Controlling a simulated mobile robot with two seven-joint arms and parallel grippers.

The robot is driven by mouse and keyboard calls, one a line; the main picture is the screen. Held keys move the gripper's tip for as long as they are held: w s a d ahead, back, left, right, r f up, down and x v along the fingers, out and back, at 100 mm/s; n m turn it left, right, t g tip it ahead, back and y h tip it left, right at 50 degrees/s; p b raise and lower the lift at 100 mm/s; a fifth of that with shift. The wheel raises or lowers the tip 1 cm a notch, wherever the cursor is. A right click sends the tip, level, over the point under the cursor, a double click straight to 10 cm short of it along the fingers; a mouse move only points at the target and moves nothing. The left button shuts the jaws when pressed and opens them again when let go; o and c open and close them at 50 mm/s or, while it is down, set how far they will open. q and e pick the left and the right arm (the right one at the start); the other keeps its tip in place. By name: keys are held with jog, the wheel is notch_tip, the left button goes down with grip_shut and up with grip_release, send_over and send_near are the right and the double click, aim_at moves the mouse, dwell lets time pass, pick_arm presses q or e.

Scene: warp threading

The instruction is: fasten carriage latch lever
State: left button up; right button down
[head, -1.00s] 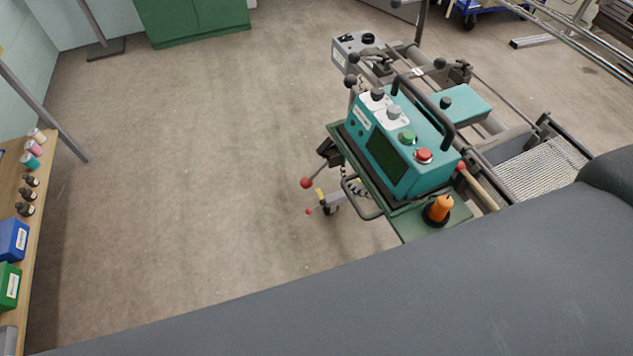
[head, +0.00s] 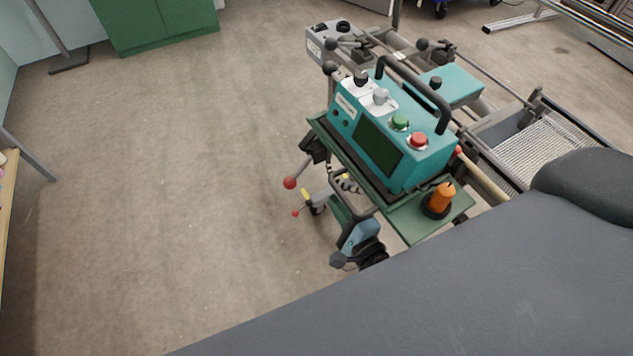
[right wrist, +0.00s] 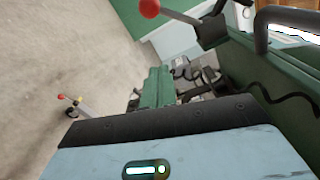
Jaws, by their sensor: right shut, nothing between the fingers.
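A lever with a large red ball knob (head: 290,183) sticks out from the left side of the teal carriage unit (head: 385,140). The knob also shows at the top of the right wrist view (right wrist: 150,8). Below it is a smaller lever with a yellow part and a small red knob (head: 295,213), also at left in the right wrist view (right wrist: 62,97). I cannot tell which is the latch lever. My right gripper (head: 345,208) is shut and empty, below the carriage's front-left edge, right of both knobs and apart from them. My left gripper is not in view.
The carriage's green tray holds an orange object (head: 442,198) in a black base. A black handle (head: 415,90) arches over the teal unit, and a dark coiled cable hangs below it. Open floor (head: 190,180) lies left of the carriage. A green cabinet (head: 155,22) stands at the back.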

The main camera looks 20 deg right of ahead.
jog(key=w+a+r+p, duration=0.1)
jog(key=w+a+p, duration=0.1)
jog(key=w+a, duration=0.2)
jog(key=w, duration=0.3)
jog(key=shift+w+a, duration=0.3)
jog(key=shift+w, duration=0.1)
dwell(0.3)
jog(key=shift+a+r+m, duration=0.15)
jog(key=shift+m, duration=0.15)
